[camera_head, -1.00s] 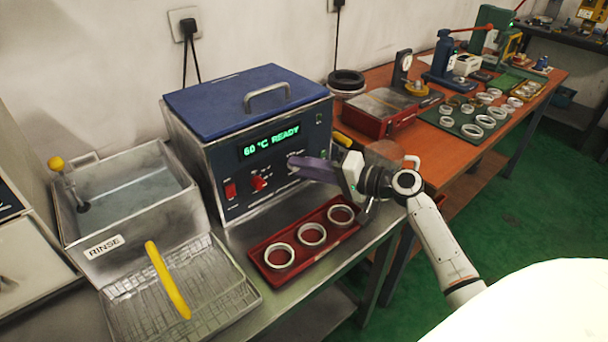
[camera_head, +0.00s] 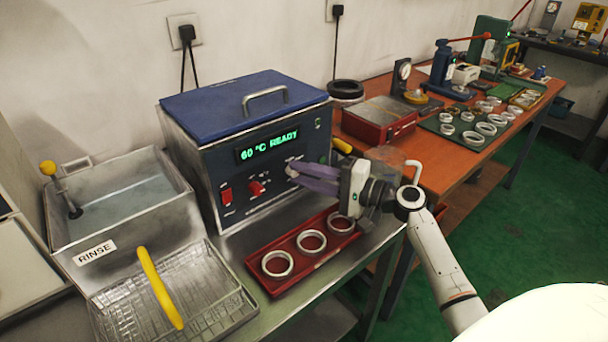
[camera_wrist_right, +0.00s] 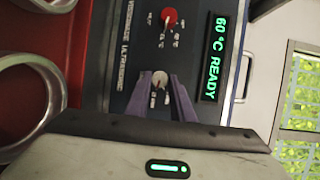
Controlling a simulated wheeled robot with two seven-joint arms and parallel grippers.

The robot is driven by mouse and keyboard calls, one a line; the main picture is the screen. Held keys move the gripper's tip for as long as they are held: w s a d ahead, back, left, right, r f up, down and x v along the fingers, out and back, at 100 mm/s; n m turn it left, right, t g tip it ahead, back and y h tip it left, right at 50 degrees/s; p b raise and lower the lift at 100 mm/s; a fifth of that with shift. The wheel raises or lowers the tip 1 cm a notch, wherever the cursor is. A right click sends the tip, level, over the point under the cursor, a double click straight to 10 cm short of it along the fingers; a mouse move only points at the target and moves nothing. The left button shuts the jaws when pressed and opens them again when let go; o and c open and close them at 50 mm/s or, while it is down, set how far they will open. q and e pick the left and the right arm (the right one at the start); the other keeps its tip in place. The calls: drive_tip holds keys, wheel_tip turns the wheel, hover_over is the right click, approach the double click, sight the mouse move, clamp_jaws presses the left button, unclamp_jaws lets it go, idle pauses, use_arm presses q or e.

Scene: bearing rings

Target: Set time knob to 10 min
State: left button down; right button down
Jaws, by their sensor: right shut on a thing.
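The ultrasonic cleaner (camera_head: 215,150) is a metal box with a blue front panel and a blue lid. Its green display (camera_head: 268,146) reads "60 °C READY". The time knob is a small pale knob on the panel, seen in the right wrist view (camera_wrist_right: 160,80), to the right of the red knob (camera_head: 256,188). My right gripper (camera_head: 292,171) has its purple fingers at the panel, shut on the time knob. In the wrist view the fingers (camera_wrist_right: 161,88) lie on both sides of it. The knob's exact setting is too small to read. My left gripper is not in view.
A red tray (camera_head: 262,283) with three metal rings stands in front of the cleaner. A rinse basin (camera_head: 90,262) and a wire basket (camera_head: 205,318) with a yellow handle are at the left. A red switch (camera_head: 226,196) sits on the panel. The orange bench (camera_head: 480,150) holds several rings and tools.

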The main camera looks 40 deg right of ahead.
drive_tip(key=c, duration=1.6)
unclamp_jaws()
drive_tip(key=shift+c, duration=0.2)
drive_tip(key=shift+o, duration=0.5)
drive_tip(key=b+v, duration=0.1)
drive_tip(key=v, duration=0.8)
drive_tip(key=shift+d+f, duration=0.1)
drive_tip(key=shift+s+d, duration=0.2)
drive_tip(key=shift+s, duration=0.4)
